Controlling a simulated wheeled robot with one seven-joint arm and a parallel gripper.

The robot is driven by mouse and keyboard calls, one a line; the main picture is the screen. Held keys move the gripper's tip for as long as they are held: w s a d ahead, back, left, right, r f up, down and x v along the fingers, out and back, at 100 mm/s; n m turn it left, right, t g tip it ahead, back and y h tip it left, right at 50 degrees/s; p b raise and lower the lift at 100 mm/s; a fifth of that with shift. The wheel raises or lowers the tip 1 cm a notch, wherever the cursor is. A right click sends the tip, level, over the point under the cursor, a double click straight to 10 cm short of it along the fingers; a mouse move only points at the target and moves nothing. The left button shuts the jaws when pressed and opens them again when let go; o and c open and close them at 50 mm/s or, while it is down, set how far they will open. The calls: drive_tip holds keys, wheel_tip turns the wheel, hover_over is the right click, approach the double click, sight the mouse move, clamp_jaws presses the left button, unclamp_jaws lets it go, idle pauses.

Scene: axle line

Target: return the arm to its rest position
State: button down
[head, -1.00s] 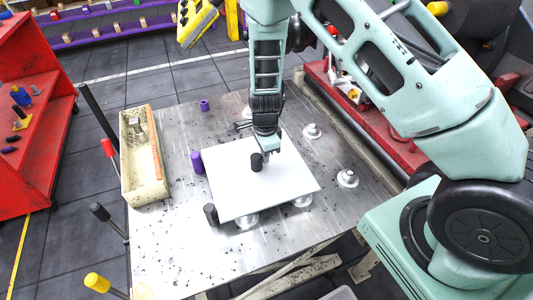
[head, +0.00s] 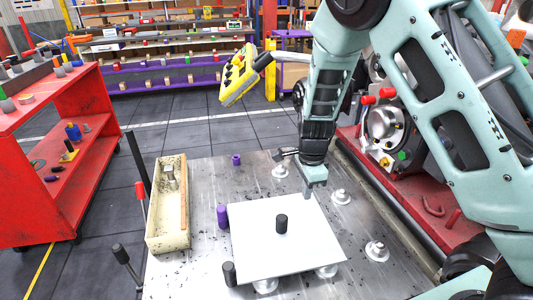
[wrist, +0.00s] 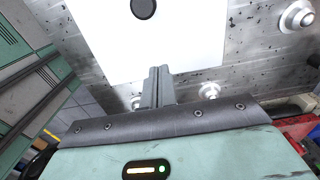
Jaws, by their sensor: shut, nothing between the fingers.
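My gripper (head: 308,193) hangs above the right back edge of a white plate (head: 300,245) in the head view. Its fingers (wrist: 158,88) are together and empty in the wrist view, pointing toward the plate. A black peg (head: 281,224) stands near the middle of the plate, apart from my gripper. It shows as a dark round top (wrist: 143,8) at the upper edge of the wrist view.
A purple cylinder (head: 222,216) and a black one (head: 229,273) stand at the plate's left edge. A cream bin (head: 167,220) is at the table's left. Pale round mounts (head: 376,251) stand at the right. A yellow pendant (head: 239,75) hangs behind.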

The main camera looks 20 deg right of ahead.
drive_tip(key=s+a+r+n+y, duration=0.2)
drive_tip(key=s+a+r+n, duration=0.9)
drive_tip(key=s+a+n, duration=0.25)
drive_tip(key=s+r+n, duration=0.2)
drive_tip(key=s+n, duration=0.4)
drive_tip(key=s, duration=0.1)
drive_tip(key=s+r+n+h, duration=0.1)
drive_tip(key=s+r+n, duration=0.2)
drive_tip(key=s+n, duration=0.4)
drive_tip(key=shift+s+d, duration=0.15)
drive_tip(key=shift+s, duration=0.05)
